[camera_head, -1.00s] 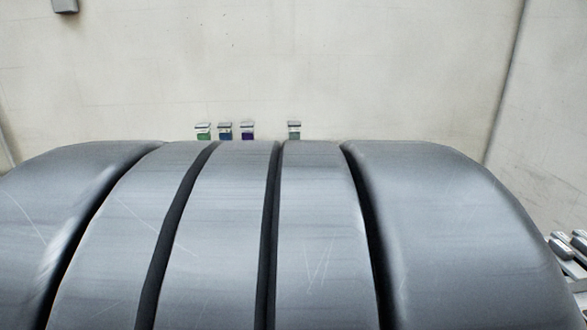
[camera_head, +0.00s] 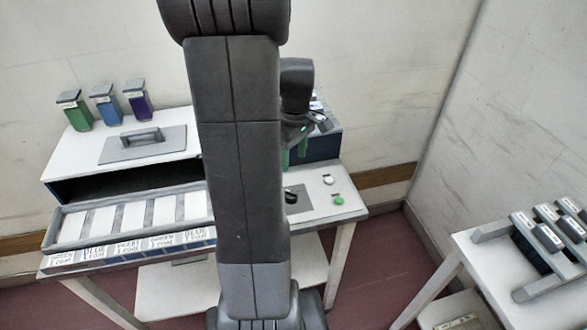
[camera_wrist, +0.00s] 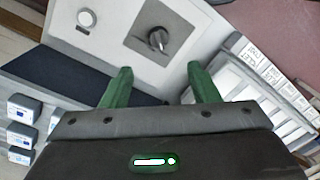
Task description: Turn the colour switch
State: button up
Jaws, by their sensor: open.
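The colour switch (camera_head: 291,197) is a dark rotary knob on a grey square plate, on the right part of the white bench top. It shows more clearly in the wrist view (camera_wrist: 157,39), upper middle, with nothing touching it. Which mark it points to is too small to read. My gripper (camera_head: 294,153) has green fingers and is partly hidden by my arm in the head view. In the wrist view the gripper (camera_wrist: 159,72) is open and empty, its fingertips apart, with the switch beyond the gap between them.
A white button (camera_head: 328,180) and a green button (camera_head: 338,199) sit right of the switch. A dark blue box (camera_head: 320,147) stands behind. Left are a tunnel opening (camera_head: 120,187), a labelled tray (camera_head: 52,240) and green, blue and violet containers (camera_head: 105,105). A side table (camera_head: 480,262) holds several dark cartridges.

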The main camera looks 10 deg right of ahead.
aim_at(292, 192)
jog(key=f, duration=0.9)
jog(key=f+p, duration=0.1)
jog(key=f, duration=0.3)
jog(key=shift+s+a+f, duration=0.15)
jog(key=shift+a+f, duration=0.1)
jog(key=shift+f, duration=0.1)
jog(key=c, duration=1)
